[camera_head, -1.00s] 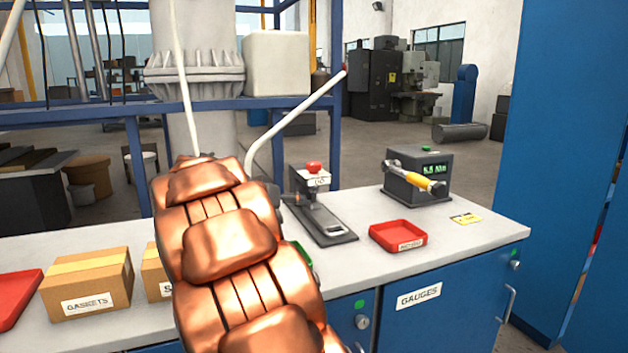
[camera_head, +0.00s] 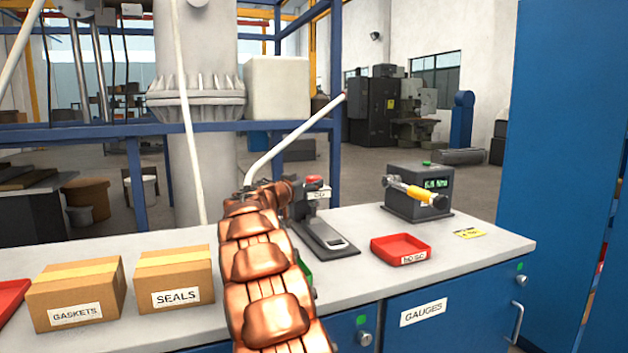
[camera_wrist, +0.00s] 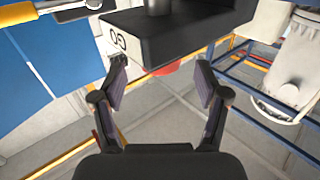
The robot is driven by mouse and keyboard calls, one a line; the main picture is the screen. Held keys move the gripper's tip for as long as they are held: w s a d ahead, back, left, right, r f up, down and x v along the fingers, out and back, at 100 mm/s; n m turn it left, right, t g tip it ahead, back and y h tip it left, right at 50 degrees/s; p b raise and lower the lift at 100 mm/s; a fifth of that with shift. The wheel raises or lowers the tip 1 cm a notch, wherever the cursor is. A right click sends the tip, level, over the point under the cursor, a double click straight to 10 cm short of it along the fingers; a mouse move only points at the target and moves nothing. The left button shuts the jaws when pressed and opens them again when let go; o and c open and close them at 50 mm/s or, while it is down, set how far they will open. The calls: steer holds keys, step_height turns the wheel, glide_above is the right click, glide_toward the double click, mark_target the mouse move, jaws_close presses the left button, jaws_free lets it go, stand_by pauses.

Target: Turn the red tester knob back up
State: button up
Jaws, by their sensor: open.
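The red knob (camera_head: 314,180) sits on top of a small grey tester (camera_head: 320,231) on the bench, above a white label. In the wrist view the tester's dark head (camera_wrist: 185,35) fills the top, with a white label on its side. The red knob (camera_wrist: 168,68) shows there below the head, mostly hidden by it. My gripper (camera_wrist: 160,80) is open, its two fingers apart with the red knob seen between them. I cannot tell whether they touch it. In the head view my copper-coloured arm hides most of the gripper, which is just left of the knob.
A red tray (camera_head: 401,249) lies right of the tester. Behind it stands a dark gauge box (camera_head: 420,189) with a yellow-handled tool on its front. The gaskets box (camera_head: 75,290) and seals box (camera_head: 174,279) are at left. A blue cabinet (camera_head: 560,150) stands at right.

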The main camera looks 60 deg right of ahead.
mark_target(310, 182)
steer(key=shift+w+d+p, duration=0.15)
steer(key=shift+d+p, duration=0.15)
steer(key=shift+d, duration=0.8)
steer(key=shift+w+d+p, duration=0.1)
steer(key=shift+d+p, duration=0.2)
steer(key=shift+d, duration=0.8)
steer(key=c, duration=1.2)
steer(key=shift+f+b, duration=0.2)
steer(key=shift+b, duration=0.35)
